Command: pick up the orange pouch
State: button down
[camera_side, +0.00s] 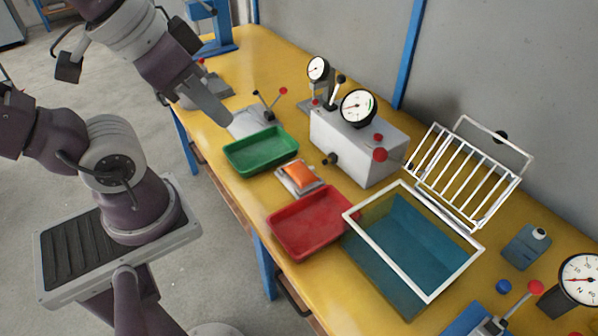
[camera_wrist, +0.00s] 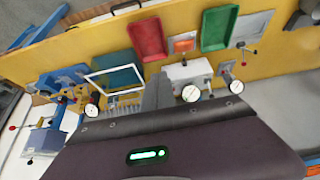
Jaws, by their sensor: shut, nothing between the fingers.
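The orange pouch (camera_side: 299,174) lies on a small pale plate (camera_side: 318,186) on the yellow bench, between the green tray (camera_side: 240,166) and the red tray (camera_side: 290,248). In the wrist view the orange pouch (camera_wrist: 183,45) shows small and far off, between the two trays. My gripper (camera_side: 226,122) is shut and empty. It hangs high, up and left of the pouch in the side view, well apart from it. In the wrist view my gripper's grey fingers (camera_wrist: 157,92) stand together at the lower middle. Nothing hides the pouch.
A grey box with a dial (camera_side: 350,150) stands behind the pouch, with red-knobbed levers close by. A white-framed teal tank (camera_side: 380,290) and a white wire rack (camera_side: 468,175) lie to the right. Bare yellow bench shows in front of the plate.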

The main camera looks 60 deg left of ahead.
jog(key=c, duration=2.1)
grip_release()
jog(key=o, duration=1.9)
jog(key=shift+c, duration=0.2)
jog(key=n+g, duration=0.5)
jog(key=n, duration=1.2)
send_over(303, 168)
jog(key=f, duration=2.2)
jog(key=shift+d+f, duration=0.4)
jog(key=shift+n+g, duration=0.3)
jog(key=shift+n, duration=0.1)
jog(key=f, duration=0.6)
jog(key=a+f, duration=0.1)
jog(key=f, duration=0.1)
jog(key=shift+f, duration=0.4)
